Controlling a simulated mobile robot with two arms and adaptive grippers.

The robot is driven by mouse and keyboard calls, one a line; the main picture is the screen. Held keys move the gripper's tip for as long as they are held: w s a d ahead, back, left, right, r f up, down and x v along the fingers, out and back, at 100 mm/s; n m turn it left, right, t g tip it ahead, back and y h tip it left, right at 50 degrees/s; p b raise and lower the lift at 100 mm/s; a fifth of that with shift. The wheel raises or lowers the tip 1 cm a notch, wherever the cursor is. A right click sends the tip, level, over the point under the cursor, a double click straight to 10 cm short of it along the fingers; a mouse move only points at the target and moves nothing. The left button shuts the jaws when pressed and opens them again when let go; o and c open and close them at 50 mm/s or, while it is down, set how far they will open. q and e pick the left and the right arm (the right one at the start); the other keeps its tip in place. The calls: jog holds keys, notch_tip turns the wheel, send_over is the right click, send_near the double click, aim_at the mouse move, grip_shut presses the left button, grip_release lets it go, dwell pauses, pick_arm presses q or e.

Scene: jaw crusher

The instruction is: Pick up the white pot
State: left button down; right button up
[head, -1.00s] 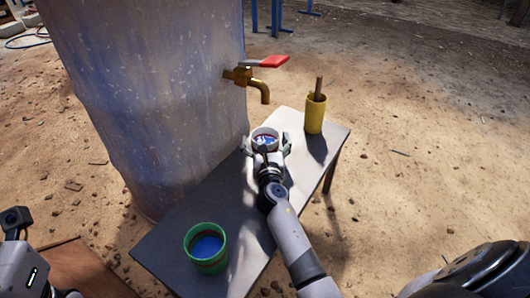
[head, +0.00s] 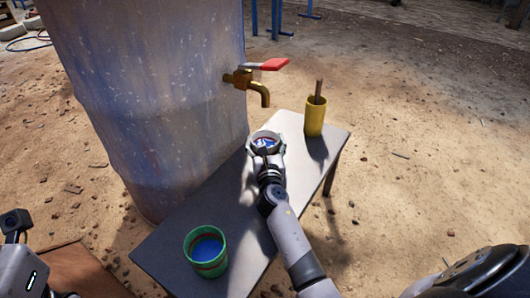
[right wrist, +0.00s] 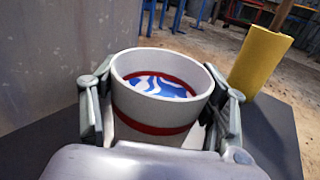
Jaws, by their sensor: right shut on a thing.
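The white pot (right wrist: 158,95) has a red band and a blue-and-white patterned surface inside. It stands upright on the grey table (right wrist: 272,135), below and in front of the brass tap. In the head view the pot (head: 265,141) is small and partly hidden by my gripper. My right gripper (head: 266,150) is shut on the pot, with a finger on each side of it, as the right wrist view also shows (right wrist: 160,110). My left arm shows only in part at the lower left edge of the head view, and its fingers are out of sight.
A large metal barrel (head: 145,90) with a brass tap (head: 245,80) and red handle stands behind the table. A yellow cup (head: 315,117) holding a stick stands at the table's far right. A green pot (head: 205,252) with blue inside stands at the near end.

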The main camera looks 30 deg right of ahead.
jog(key=c, duration=0.4)
jog(key=shift+r, duration=0.1)
jog(key=shift+r, duration=0.1)
